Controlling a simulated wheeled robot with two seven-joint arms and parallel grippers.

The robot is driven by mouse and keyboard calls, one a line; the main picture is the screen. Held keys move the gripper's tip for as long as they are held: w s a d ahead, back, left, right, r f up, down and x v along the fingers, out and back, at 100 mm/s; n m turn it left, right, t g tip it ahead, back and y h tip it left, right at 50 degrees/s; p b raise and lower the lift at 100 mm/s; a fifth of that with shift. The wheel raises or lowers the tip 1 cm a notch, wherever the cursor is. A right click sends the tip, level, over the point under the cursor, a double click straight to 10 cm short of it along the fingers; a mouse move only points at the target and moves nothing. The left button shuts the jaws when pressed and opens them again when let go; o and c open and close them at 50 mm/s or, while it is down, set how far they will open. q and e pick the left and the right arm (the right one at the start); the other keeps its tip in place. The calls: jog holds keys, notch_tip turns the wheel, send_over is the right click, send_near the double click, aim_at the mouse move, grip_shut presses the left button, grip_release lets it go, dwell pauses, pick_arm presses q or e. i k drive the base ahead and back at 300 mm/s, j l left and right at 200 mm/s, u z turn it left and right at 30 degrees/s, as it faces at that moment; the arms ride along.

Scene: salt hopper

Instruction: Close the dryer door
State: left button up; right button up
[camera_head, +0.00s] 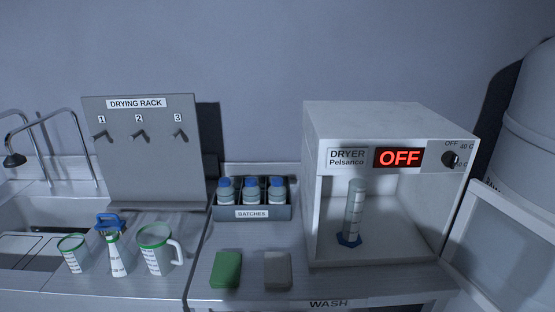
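The dryer (339,185) is a white box on the right of the counter. Its front is open and its display reads OFF. The dryer door (500,232) is a pale framed panel swung wide open at the right, running off the picture's lower right. A clear graduated cylinder (354,210) with a blue base stands upright inside the dryer, toward the left of the chamber. Neither of my grippers shows in the head view.
A batches tray (252,213) holds blue-capped bottles. Measuring vessels (155,250) stand left, below the drying rack (140,160). A large white tank (530,130) stands behind the door.

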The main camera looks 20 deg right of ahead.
aim_at(476, 190)
jog(key=k+l+z, duration=0.1)
jog(key=z, duration=0.65)
